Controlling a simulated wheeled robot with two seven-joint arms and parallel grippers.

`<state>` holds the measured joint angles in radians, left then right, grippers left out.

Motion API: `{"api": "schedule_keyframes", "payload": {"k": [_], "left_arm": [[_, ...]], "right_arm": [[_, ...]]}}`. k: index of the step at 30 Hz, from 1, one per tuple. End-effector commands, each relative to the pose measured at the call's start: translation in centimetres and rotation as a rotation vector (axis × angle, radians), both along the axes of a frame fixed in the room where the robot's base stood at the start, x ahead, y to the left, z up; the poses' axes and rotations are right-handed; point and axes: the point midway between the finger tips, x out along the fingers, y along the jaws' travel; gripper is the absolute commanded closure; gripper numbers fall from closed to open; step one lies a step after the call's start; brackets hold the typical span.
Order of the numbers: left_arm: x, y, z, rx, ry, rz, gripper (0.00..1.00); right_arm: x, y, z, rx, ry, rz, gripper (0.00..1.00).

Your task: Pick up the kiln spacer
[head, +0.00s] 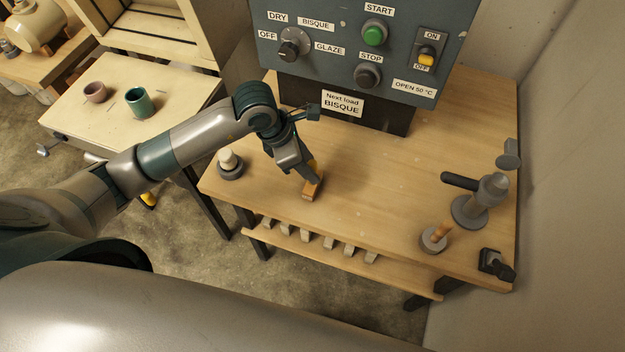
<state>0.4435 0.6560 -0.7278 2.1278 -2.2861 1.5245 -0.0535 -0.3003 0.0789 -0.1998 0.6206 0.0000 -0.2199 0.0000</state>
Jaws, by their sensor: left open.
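A small orange-brown block (310,194), which looks like the kiln spacer, lies on the wooden workbench (375,185) near its front edge. My left gripper (309,174) reaches down from the left with its fingers at the far end of this block. The gripper is open; its fingers hide part of the block, and I cannot tell whether they touch it. My right gripper is not in view.
A control panel (345,45) stands behind the bench. A grey holder with a pale piece (230,163) stands left of the gripper. Several small grey blocks (305,239) sit on the lower shelf.

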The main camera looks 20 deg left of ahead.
Motion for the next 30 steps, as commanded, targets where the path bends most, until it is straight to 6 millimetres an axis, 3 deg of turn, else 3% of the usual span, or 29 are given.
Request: {"api": "schedule_keyframes", "payload": {"k": [4,11,25,26,30], "left_arm": [[0.0,-0.5,-1.3,0.000,0.006,0.001,0.60],[0.5,-1.1,-3.5,0.000,0.002,0.001,0.60],[0.5,-1.1,-3.7,0.000,0.000,-0.001,0.60],[0.5,-1.1,-3.7,0.000,0.000,0.000,0.62],[0.5,-1.1,-3.7,0.000,0.000,0.000,0.96]], "right_arm": [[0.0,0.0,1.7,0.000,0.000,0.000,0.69],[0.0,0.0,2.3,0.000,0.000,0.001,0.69],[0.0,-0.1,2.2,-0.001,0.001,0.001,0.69],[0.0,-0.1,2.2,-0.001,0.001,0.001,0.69],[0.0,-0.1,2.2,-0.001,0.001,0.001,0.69]]}}
